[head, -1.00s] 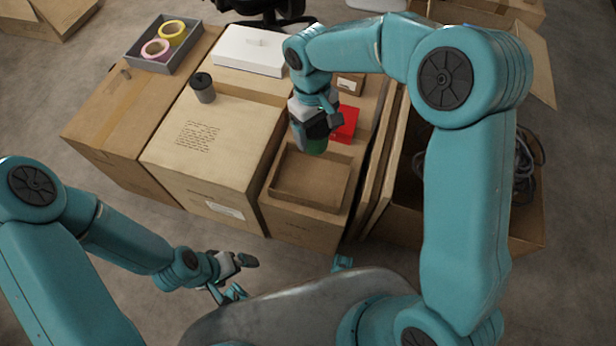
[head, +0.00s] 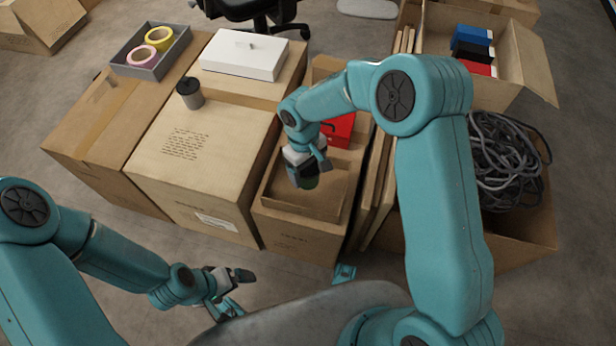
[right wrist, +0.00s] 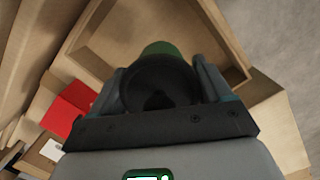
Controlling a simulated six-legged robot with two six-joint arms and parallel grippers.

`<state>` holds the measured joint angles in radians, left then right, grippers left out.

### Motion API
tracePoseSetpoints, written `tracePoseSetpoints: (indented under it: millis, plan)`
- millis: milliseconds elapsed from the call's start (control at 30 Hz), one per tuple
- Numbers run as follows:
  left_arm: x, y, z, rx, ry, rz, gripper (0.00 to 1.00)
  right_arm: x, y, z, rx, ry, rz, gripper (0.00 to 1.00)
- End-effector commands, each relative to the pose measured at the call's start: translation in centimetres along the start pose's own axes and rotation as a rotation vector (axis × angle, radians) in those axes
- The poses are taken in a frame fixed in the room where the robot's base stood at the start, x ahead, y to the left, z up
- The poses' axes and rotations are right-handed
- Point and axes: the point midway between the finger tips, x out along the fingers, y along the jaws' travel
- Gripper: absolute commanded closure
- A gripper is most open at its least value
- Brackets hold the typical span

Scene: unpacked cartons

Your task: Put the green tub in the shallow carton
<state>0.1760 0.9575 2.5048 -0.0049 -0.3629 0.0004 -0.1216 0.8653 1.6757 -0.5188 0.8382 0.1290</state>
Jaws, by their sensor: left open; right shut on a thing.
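The shallow carton (head: 337,206) is an open, low-walled brown box on top of a larger carton. My right gripper (head: 307,183) is over its left part. It is shut on the green tub (head: 312,183), which is mostly hidden by the fingers in the head view. In the right wrist view the tub (right wrist: 165,48) shows green with a dark end between the fingers, and the shallow carton (right wrist: 105,58) lies beyond it. I cannot tell whether the tub touches the carton floor. My left gripper (head: 238,290) is open and empty at the lower left, away from the cartons.
A red box (head: 338,130) stands just behind the shallow carton. A dark cup (head: 190,93), a white box (head: 243,54) and a grey tray (head: 150,52) with tape rolls are on cartons to the left. A carton of cables (head: 500,150) is at right.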

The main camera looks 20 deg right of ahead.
Motion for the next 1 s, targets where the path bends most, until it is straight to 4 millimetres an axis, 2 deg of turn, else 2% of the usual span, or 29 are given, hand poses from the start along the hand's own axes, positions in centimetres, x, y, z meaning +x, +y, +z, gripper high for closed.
tracePoseSetpoints:
  millis: [200, 567, 600, 667, 867, 1000]
  plan:
    - [1.2, -0.4, 0.0, 0.0, 0.0, 0.0, 0.0, 3.6, 0.0, -0.5, -0.002, -0.003, 0.0, 0.57]
    - [1.4, -0.5, -0.1, 0.0, 0.001, 0.0, 0.0, 4.1, 0.1, -0.6, -0.001, -0.001, 0.0, 0.57]
    - [1.4, -0.5, -0.1, -0.001, 0.001, 0.0, 0.0, 4.2, 0.1, -0.6, -0.001, -0.001, 0.0, 0.19]
    - [1.3, -0.5, -0.1, -0.001, 0.001, 0.0, 0.0, 4.1, 0.1, -0.6, -0.001, -0.001, 0.0, 0.0]
    - [1.3, -0.5, -0.1, -0.001, 0.001, 0.0, 0.0, 4.0, 0.1, -0.6, -0.001, -0.001, 0.0, 0.0]
    - [0.8, -0.3, 0.0, 0.0, 0.0, 0.0, 0.0, 3.1, 0.1, -0.6, -0.001, 0.0, 0.001, 0.0]
